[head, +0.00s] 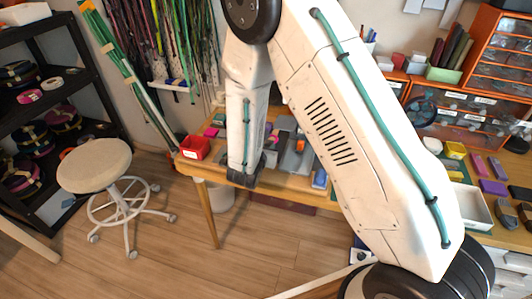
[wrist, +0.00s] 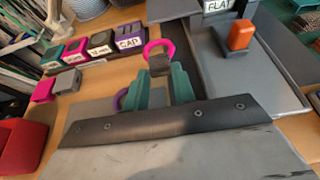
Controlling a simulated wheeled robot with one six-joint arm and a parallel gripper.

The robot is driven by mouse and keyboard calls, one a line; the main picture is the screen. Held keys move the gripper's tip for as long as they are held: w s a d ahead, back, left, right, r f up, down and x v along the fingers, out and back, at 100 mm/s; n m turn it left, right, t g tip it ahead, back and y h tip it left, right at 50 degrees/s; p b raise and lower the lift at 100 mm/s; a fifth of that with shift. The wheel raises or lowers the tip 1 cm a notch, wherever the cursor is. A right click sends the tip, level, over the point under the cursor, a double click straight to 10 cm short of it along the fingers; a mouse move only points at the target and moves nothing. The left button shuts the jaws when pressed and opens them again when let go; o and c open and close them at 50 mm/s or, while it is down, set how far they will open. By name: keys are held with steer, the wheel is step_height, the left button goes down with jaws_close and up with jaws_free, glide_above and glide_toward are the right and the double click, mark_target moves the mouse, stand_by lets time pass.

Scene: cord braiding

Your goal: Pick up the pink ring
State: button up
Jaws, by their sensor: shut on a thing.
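The pink ring (wrist: 160,42) shows in the wrist view as an upright loop just beyond my fingertips, with a dark grey-brown block (wrist: 159,65) at its lower side. My gripper (wrist: 167,72) has two teal fingers and is shut on the pink ring at this lower part. The fingers cover the exact contact. A purple ring (wrist: 121,99) shows partly beside the left finger.
In the wrist view, a row of labelled coloured blocks (wrist: 100,43) stands at upper left and a red bin (wrist: 24,140) at lower left. An orange block (wrist: 240,35) stands on a grey plate at right. In the head view, a stool (head: 94,166) stands left of the table.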

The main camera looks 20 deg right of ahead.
steer(key=s+a+r, duration=0.1)
steer(key=s+a, duration=0.1)
steer(key=s, duration=0.5)
steer(key=s+a+r, duration=0.1)
steer(key=s+a, duration=0.1)
steer(key=s, duration=0.6)
steer(key=shift+s, duration=0.3)
steer(key=shift+r, duration=0.1)
